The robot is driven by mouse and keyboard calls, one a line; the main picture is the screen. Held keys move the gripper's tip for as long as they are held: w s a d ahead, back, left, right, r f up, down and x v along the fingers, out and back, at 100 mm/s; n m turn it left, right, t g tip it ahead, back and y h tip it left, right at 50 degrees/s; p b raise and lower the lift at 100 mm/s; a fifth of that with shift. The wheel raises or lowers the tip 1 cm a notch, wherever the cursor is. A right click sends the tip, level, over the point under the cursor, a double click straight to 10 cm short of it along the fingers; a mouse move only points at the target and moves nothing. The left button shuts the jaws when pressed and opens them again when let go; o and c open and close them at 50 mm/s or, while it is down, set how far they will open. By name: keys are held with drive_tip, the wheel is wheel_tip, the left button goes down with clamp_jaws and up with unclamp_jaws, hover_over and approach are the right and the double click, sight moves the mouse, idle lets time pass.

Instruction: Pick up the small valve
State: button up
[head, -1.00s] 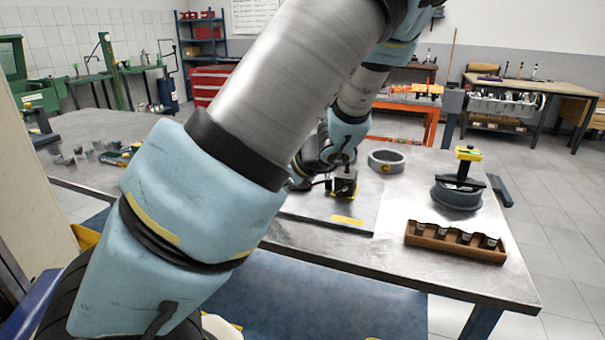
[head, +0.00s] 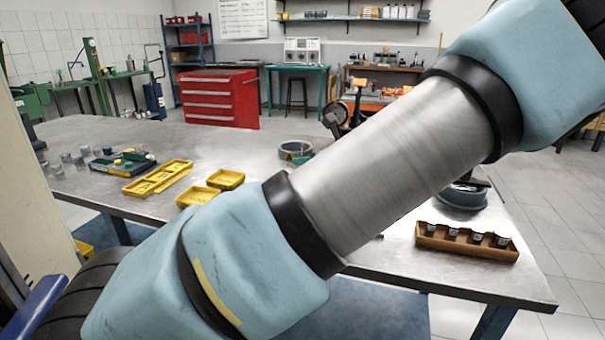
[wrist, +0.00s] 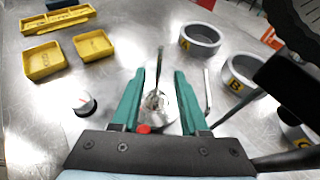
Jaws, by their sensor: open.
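My gripper (wrist: 160,74) shows in the wrist view with two green fingers, open and pointing down at the metal table. Between the fingers is a metal piece with a thin upright stem and a round, shiny base, which looks like the small valve (wrist: 159,98). The fingers stand on either side of it, with a gap visible; I cannot tell whether either touches it. A red spot shows near its base, by the left finger. In the head view my arm hides the valve.
Yellow trays (head: 225,180) lie left of my gripper. Grey ring A (wrist: 200,39) and ring B (wrist: 236,73) lie to the right, with a bent metal rod (wrist: 208,90) close to the right finger. A small round part (wrist: 84,104) stands left. A wooden rack (head: 466,242) sits at the table's right.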

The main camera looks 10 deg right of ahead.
drive_tip(key=shift+p+x, duration=0.3)
drive_tip(key=shift+x, duration=2.35)
drive_tip(key=shift+a, duration=0.15)
drive_tip(key=shift+s, duration=0.1)
clamp_jaws()
